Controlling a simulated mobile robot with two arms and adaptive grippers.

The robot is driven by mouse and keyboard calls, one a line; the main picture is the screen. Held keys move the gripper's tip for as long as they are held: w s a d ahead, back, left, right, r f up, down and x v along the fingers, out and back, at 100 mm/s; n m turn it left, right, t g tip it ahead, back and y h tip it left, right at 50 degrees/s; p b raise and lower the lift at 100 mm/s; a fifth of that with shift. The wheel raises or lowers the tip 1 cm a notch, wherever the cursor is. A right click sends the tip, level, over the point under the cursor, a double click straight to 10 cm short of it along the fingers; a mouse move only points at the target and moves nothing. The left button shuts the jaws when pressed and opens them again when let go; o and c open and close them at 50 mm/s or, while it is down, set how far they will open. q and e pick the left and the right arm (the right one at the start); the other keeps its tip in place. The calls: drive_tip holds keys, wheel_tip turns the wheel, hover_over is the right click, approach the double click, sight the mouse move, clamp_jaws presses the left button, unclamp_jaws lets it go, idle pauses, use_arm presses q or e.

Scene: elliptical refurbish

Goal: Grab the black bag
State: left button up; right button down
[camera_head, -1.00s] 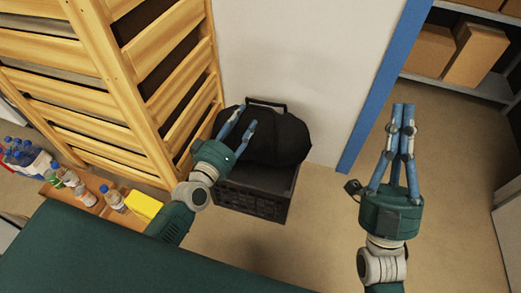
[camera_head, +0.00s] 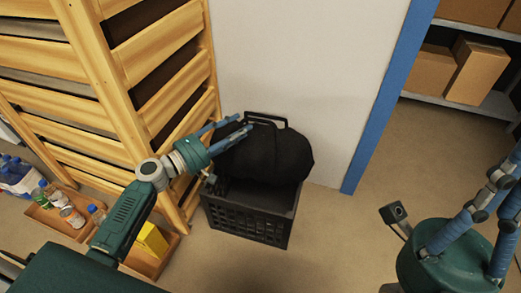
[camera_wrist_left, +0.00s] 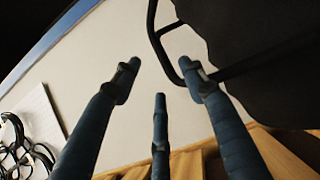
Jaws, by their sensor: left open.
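The black bag (camera_head: 265,152) sits in a black crate on the floor against the white wall, its handle (camera_head: 266,118) standing up on top. My left gripper (camera_head: 240,126) is open at the upper left of the bag, with its fingertips close to the handle. In the left wrist view, the bag (camera_wrist_left: 265,60) fills the upper right and the handle (camera_wrist_left: 157,40) shows just beyond the open fingers (camera_wrist_left: 160,85). The handle is not clearly between the fingers, and I cannot tell whether they touch it. My right gripper (camera_head: 500,190) is at the right edge, its fingertips cut off.
The black crate (camera_head: 250,215) holds the bag. A wooden slatted rack (camera_head: 150,70) stands close on the left. Bottles (camera_head: 72,215) and a yellow box (camera_head: 152,240) stand in low trays. A shelf with cardboard boxes (camera_head: 480,72) is at the upper right. Floor right of the crate is clear.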

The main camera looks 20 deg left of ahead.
sight(261, 116)
use_arm(q)
drive_tip(key=b+x, duration=0.1)
drive_tip(key=x, duration=0.8)
clamp_jaws()
drive_tip(key=shift+r, duration=0.2)
